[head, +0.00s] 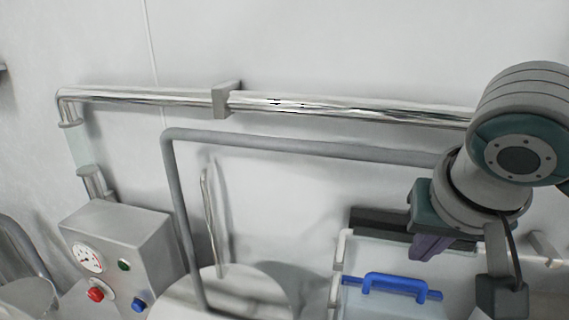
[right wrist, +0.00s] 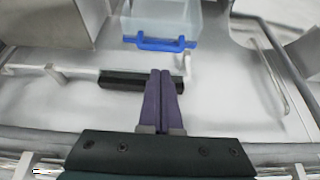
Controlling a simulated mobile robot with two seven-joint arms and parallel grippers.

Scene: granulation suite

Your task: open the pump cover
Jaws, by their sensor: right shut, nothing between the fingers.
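A pale, see-through cover with a blue handle, which looks like the pump cover (head: 385,258), is at the lower right of the head view. Its blue handle (head: 392,286) runs across its front. In the right wrist view the cover (right wrist: 165,14) and blue handle (right wrist: 160,43) are at the top. It looks shut, though its lower part is cut off in the head view. My right gripper (head: 428,248) has its purple fingers shut and empty; in the right wrist view the fingertips (right wrist: 161,73) point toward the handle, apart from it. My left gripper is not in view.
A dark bar (head: 378,220) lies behind the cover, near my right fingers. A grey pipe (head: 290,145) and a shiny pipe (head: 330,108) run along the wall. A metal control box (head: 125,225) with a gauge and buttons stands left, beside a round pale lid (head: 250,290).

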